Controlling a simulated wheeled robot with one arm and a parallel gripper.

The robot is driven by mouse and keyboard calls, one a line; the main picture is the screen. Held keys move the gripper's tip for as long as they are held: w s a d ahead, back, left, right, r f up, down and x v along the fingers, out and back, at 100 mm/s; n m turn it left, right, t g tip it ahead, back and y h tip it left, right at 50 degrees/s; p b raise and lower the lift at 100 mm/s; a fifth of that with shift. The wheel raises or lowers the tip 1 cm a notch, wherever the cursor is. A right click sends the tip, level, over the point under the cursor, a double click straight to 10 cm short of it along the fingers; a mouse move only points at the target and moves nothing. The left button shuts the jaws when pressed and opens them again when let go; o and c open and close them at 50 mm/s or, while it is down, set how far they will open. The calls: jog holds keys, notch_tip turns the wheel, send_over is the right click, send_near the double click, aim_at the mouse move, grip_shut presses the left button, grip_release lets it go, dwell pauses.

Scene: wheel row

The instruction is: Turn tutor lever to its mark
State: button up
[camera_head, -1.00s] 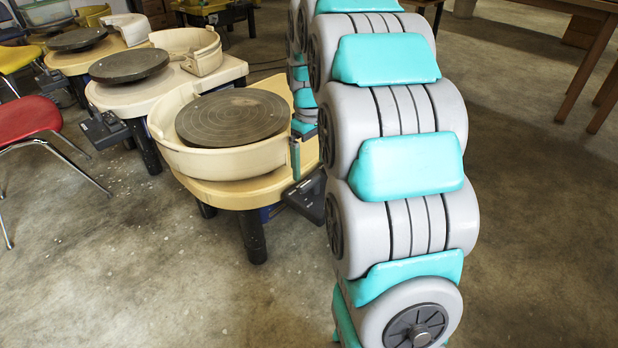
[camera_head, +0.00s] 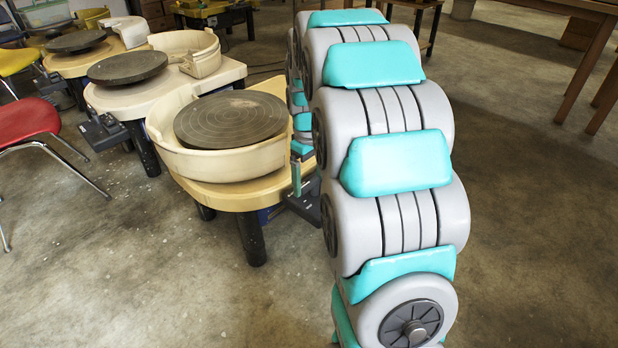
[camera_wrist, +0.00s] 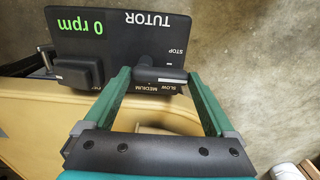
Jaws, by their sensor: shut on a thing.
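The tutor box (camera_wrist: 118,45) is a dark panel with TUTOR lettering and a green 0 rpm display, upside down in the wrist view. Its black lever (camera_wrist: 158,74) lies between the two green fingers of my gripper (camera_wrist: 160,78), which is shut on it. The lever's handle lies between the STOP and SLOW labels, nearer SLOW. MEDIUM shows to the left of SLOW; the label farther left is partly hidden by a finger. A small white tick shows near STOP. In the head view, my arm hides the lever and much of the box (camera_head: 304,203).
The nearest pottery wheel (camera_head: 232,118) has a cream basin and stands on a yellow table (camera_head: 235,192) left of my arm. More wheels (camera_head: 128,66) stand behind it. A red chair (camera_head: 25,118) is at the left. The floor in front is clear.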

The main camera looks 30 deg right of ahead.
jog(key=c, duration=0.4)
jog(key=shift+o, duration=0.2)
